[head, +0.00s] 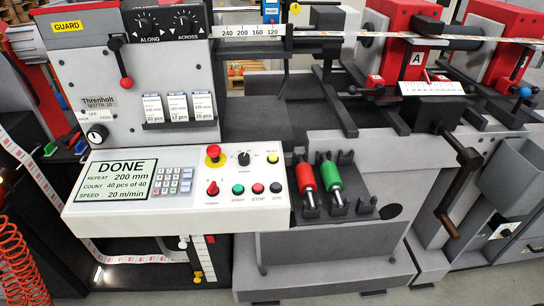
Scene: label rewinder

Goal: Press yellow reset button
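The cream control panel (130,217) is at the left centre of the head view. A small yellow button (273,159) sits at the panel's upper right; its label is too small to read surely. A black knob (243,159) is to its left, and a red mushroom button (213,155) on a yellow base is further left. Below are a red selector (212,188), a green button (238,189), a red button (258,188) and a black button (276,187). Neither of my grippers is in view.
Red (305,177) and green (331,175) handled tools stand in a black rack just right of the panel. A brown crank (460,190) juts out at the right. A red coiled hose (18,265) hangs at the lower left. The space before the yellow button looks clear.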

